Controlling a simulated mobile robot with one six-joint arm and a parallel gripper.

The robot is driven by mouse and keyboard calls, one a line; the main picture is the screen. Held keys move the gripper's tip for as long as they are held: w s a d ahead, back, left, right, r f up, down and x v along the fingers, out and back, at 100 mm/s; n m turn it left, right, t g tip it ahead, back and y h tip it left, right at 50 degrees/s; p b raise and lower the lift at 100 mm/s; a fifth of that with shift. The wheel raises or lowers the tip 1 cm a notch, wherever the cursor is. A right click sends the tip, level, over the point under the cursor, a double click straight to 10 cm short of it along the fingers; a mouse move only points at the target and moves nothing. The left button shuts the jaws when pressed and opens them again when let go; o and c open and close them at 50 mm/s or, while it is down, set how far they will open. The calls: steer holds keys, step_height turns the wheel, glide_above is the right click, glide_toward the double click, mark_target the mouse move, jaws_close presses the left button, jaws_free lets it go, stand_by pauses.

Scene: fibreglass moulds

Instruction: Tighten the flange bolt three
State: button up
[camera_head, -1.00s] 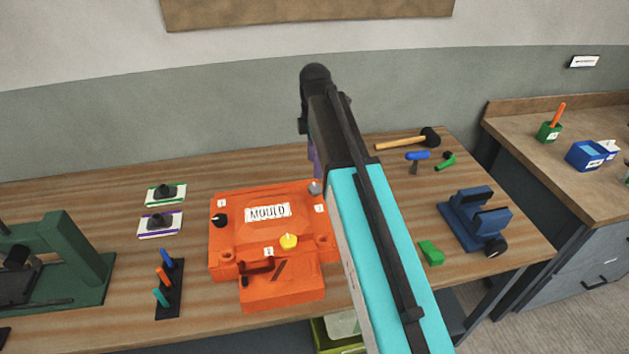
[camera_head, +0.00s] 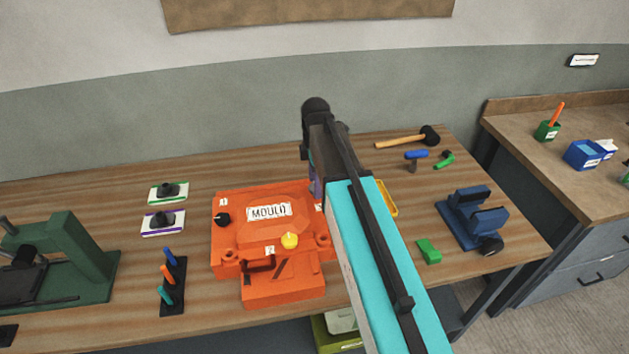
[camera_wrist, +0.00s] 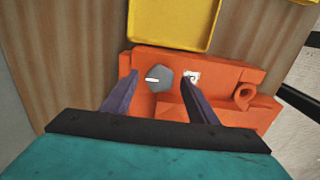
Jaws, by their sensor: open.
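The orange mould (camera_head: 230,238) lies on the bench in the head view, and its flange edge (camera_wrist: 225,70) shows in the wrist view. A grey six-sided bolt head (camera_wrist: 160,78) with a white mark sits on the flange beside a small number label (camera_wrist: 192,76), too blurred to read surely. My gripper (camera_wrist: 159,82) is open, with one purple finger on each side of the bolt head and gaps between. In the head view my gripper (camera_head: 316,182) hides this bolt. A black bolt (camera_head: 221,219) and a yellow bolt (camera_head: 289,240) are on the other flange parts.
A yellow tray (camera_wrist: 165,44) lies just beyond the flange. A green block (camera_head: 429,251), blue vice (camera_head: 473,222) and mallet (camera_head: 405,139) are to the right. A rack of coloured tools (camera_head: 172,283) and a green press (camera_head: 70,260) stand left.

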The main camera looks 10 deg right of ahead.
steer(key=shift+f, duration=0.1)
steer(key=c, duration=1.1)
steer(key=shift+a, duration=0.1)
